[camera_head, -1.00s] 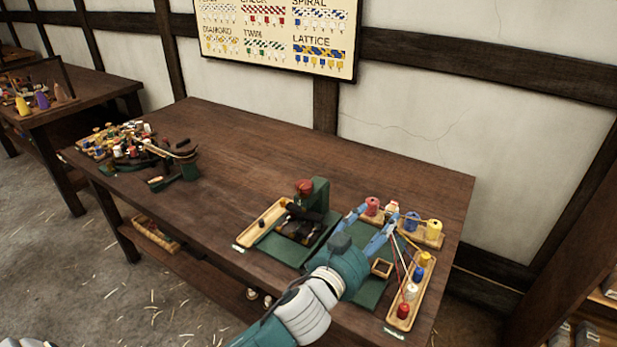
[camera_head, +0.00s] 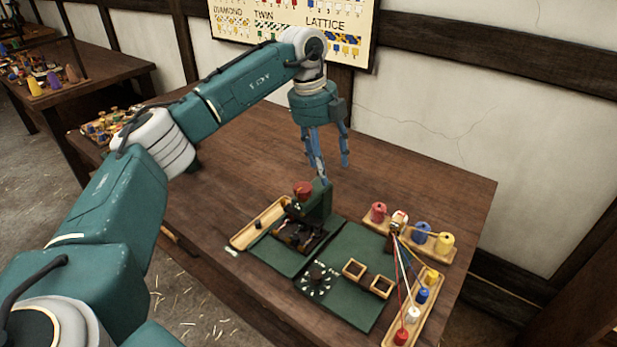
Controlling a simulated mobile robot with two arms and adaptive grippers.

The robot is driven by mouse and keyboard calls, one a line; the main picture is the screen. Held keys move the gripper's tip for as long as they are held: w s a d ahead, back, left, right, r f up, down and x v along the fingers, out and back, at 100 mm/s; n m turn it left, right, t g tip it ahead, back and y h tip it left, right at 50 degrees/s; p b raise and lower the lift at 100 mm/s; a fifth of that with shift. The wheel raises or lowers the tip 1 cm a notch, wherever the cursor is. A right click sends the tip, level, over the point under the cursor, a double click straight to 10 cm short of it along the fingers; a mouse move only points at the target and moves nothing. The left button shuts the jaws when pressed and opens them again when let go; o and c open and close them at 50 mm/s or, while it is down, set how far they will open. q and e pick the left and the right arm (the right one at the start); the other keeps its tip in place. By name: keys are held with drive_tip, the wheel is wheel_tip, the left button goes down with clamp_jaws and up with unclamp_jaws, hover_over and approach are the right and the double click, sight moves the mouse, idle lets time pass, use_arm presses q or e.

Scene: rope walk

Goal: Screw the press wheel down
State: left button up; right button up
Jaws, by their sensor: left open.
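The press (camera_head: 318,208) is a dark green frame with a red wheel (camera_head: 303,189) on top. It stands on a green mat at the middle of the table. My left gripper (camera_head: 334,172) points down with its blue fingers apart and empty. In the picture its fingertips are just above and to the right of the wheel, close to the top of the press frame. Whether a finger touches the frame I cannot tell. Dark parts lie under the press, partly hidden by it. My right gripper does not show.
A wooden tray (camera_head: 257,226) lies left of the press. A green board (camera_head: 345,301) with a dark dial and two small wooden frames lies to the right. Coloured spools stand on racks (camera_head: 399,334) with cords strung between. The table's back right is clear.

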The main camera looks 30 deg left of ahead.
use_arm(q)
wheel_tip(320, 180, up, 3)
drive_tip(key=n+y, duration=0.1)
drive_tip(key=n, duration=0.1)
hover_over(302, 186)
drive_tip(key=shift+g+y, duration=0.3)
drive_tip(key=shift+g, duration=0.1)
wheel_tip(302, 186, down, 10)
drive_tip(key=shift+s+r+p, duration=0.1)
drive_tip(key=shift+s+p, duration=0.05)
drive_tip(key=shift+p, duration=0.9)
drive_tip(key=shift+f, duration=0.55)
drive_tip(key=c, duration=1.2)
